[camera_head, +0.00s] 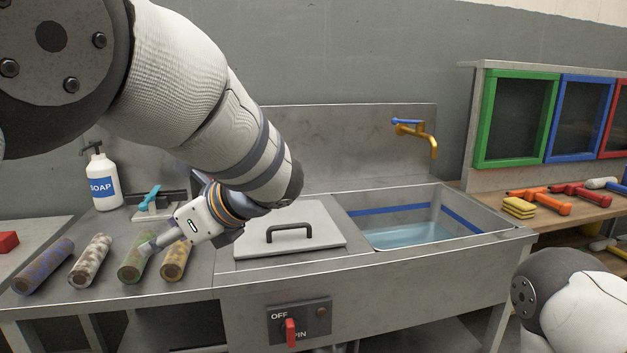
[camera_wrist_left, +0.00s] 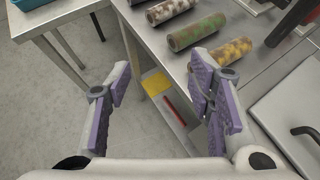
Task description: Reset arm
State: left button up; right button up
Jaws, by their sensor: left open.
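My left gripper (camera_head: 148,247) is in front of the metal counter, near the patterned rolls, at the end of my left arm, which comes in from the upper left. In the left wrist view its two purple-padded fingers (camera_wrist_left: 160,88) are spread wide with nothing between them. In the head view the fingertips overlap the green roll (camera_head: 135,261) and the yellow-brown roll (camera_head: 175,260); I cannot tell whether they touch. In the wrist view the rolls lie beyond the right finger. My right arm shows only as a link at the lower right; its gripper is out of view.
A handled lid (camera_head: 315,249) lies beside the water-filled sink (camera_head: 480,247). A red OFF/SPIN knob (camera_head: 291,333) is on the front.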

pick_arm(q)
notch_tip(320, 180, down, 14)
jog(key=n+g+h, duration=0.1)
jog(key=g+h, duration=0.1)
jog(key=h, duration=0.1)
jog(key=s+d+f+n+g+h, duration=0.1)
jog(key=s+f+n+g+h, duration=0.25)
jog(key=s+f, duration=0.8)
jog(key=s+d+f+n+h, duration=0.35)
jog(key=s+f+n, duration=0.45)
jog(key=s+f, duration=0.35)
jog(key=s+a+n, duration=0.2)
jog(key=s+n, duration=0.3)
jog(key=s, duration=0.2)
jog(key=s+a+f+n, duration=0.1)
jog(key=s+a+n, duration=0.2)
jog(key=s+n, duration=0.2)
jog(key=shift+s+f+h, duration=0.2)
jog(key=shift+s+h, duration=0.2)
jog(key=shift+s, duration=0.65)
pick_arm(e)
jog(key=shift+w+f, duration=0.1)
jog(key=shift+w, duration=0.85)
